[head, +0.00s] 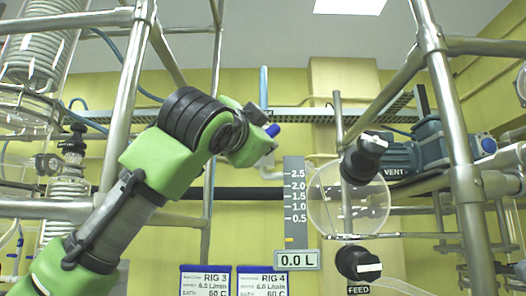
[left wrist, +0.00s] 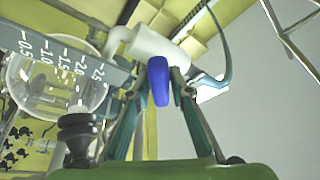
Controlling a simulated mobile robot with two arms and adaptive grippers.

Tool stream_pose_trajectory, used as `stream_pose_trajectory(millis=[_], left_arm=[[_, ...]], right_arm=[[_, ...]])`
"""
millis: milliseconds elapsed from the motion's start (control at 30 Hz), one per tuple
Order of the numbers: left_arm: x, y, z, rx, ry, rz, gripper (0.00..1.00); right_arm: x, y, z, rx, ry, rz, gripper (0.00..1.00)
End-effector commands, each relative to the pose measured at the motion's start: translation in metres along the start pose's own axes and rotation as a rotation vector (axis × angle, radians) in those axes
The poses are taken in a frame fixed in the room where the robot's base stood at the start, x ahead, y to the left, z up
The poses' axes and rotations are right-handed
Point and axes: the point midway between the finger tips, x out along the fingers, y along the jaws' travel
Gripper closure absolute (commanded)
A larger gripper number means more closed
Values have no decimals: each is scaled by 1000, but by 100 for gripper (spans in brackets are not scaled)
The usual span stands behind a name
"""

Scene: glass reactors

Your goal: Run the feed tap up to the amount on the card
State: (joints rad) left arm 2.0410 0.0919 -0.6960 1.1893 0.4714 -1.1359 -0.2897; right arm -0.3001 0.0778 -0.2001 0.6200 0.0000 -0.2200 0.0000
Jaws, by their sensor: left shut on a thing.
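My left gripper (head: 268,142) is raised at the centre of the head view. In the left wrist view its fingers (left wrist: 160,78) are shut on a blue handle (left wrist: 158,90) beside a white pipe (left wrist: 150,45). The blue handle (head: 273,130) partly shows past the gripper in the head view. The black FEED knob (head: 359,263) with a white bar is at lower right. The grey scale (head: 295,200) runs from 0.5 to 2.5, and the readout (head: 297,260) below shows 0.0 L. Cards for RIG 3 (head: 205,280) and RIG 4 (head: 280,280) hang at the bottom, cut off. My right gripper is not in view.
Metal frame poles (head: 455,150) cross both sides. A motor (head: 430,145) is at right and coiled glass (head: 40,70) at left.

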Motion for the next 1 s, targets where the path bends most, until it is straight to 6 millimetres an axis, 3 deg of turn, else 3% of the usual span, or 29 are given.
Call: stream_pose_trajectory(millis=[433, 1000], left_arm=[[0, 2, 1, -225, -2, -91, 100], [0, 0, 0, -261, 0, -108, 100]], right_arm=[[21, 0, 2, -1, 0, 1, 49], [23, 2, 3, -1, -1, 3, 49]])
